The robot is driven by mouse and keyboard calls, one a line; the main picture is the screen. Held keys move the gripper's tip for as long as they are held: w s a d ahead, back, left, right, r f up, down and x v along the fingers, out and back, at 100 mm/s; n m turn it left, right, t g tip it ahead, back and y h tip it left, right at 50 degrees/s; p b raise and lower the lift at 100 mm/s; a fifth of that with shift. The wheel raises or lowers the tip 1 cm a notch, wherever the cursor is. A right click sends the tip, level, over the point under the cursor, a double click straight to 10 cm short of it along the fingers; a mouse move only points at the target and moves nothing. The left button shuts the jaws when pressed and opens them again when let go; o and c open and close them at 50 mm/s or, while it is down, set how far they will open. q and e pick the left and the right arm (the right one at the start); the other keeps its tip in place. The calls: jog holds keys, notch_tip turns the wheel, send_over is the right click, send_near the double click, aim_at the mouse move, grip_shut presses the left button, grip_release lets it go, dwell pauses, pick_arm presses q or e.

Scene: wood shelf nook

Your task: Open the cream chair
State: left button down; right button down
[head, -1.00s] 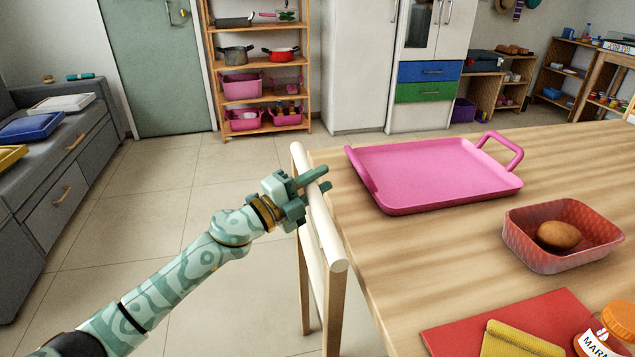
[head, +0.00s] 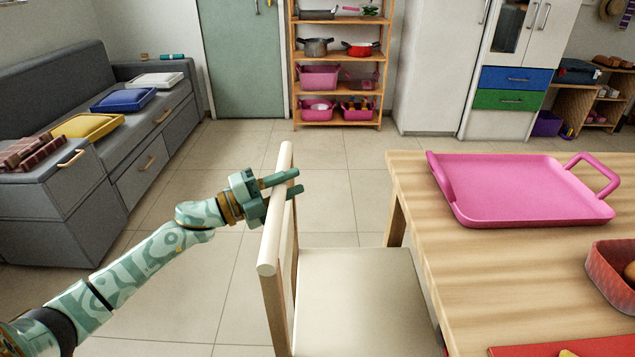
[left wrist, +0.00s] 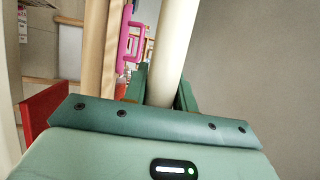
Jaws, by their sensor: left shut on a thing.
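The cream chair (head: 355,290) stands left of the wooden table (head: 425,215), its backrest to the left and its seat showing between the backrest and the table edge. My left gripper (head: 291,183) is shut on the top rail of the chair's backrest, its fingers reaching across the rail. In the left wrist view the pale rail (left wrist: 174,50) runs between the two green fingers (left wrist: 160,88). The seat's front end and the lower legs are hidden or out of frame. My right gripper is not in view.
A pink tray (head: 520,190) and a red basket (head: 608,272) are on the table. A grey bench (head: 75,205) with coloured trays stands at the left. A wooden shelf (head: 337,128) stands at the back. The tiled floor between is clear.

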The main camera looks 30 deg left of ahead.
pick_arm(q)
jog(key=shift+s+a+f, duration=0.15)
jog(key=shift+s+a, duration=0.55)
jog(key=shift+a, duration=0.35)
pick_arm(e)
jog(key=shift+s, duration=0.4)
pick_arm(q)
jog(key=c, duration=1.1)
grip_release()
jog(key=shift+a, duration=0.1)
jog(key=shift+s, duration=0.1)
jog(key=p+v, duration=0.4)
jog(key=v, duration=1.2)
jog(key=shift+a+f, duration=0.1)
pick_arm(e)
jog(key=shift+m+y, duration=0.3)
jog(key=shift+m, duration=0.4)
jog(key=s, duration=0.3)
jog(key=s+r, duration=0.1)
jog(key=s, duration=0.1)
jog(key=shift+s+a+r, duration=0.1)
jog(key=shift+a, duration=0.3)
